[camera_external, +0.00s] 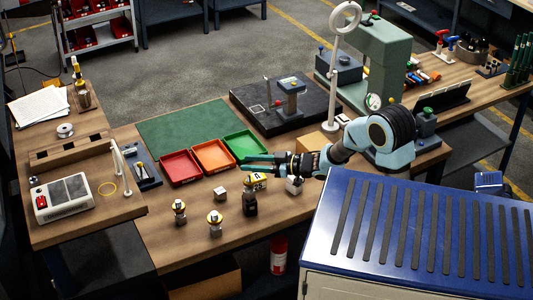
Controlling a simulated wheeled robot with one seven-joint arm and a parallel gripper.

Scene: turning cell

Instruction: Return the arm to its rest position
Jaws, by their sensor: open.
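My gripper (250,163) is at the end of my arm, which reaches in from the right over the wooden bench (185,238). Its teal fingers point left and are open, with nothing seen between them. They appear above or just in front of the green tray (243,142); the exact height cannot be told. A yellow-banded item (257,181) shows just below the gripper, close to it in the picture; whether they touch cannot be told. My arm is bent, with its thick dark and pale-blue joints at the right.
A red tray (181,168) and an orange tray (213,156) stand left of the green one. Several small tool holders, one dark (250,204), stand at the bench front. A green press (385,60) rises behind the arm. A blue-topped cabinet (340,190) fills the lower right.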

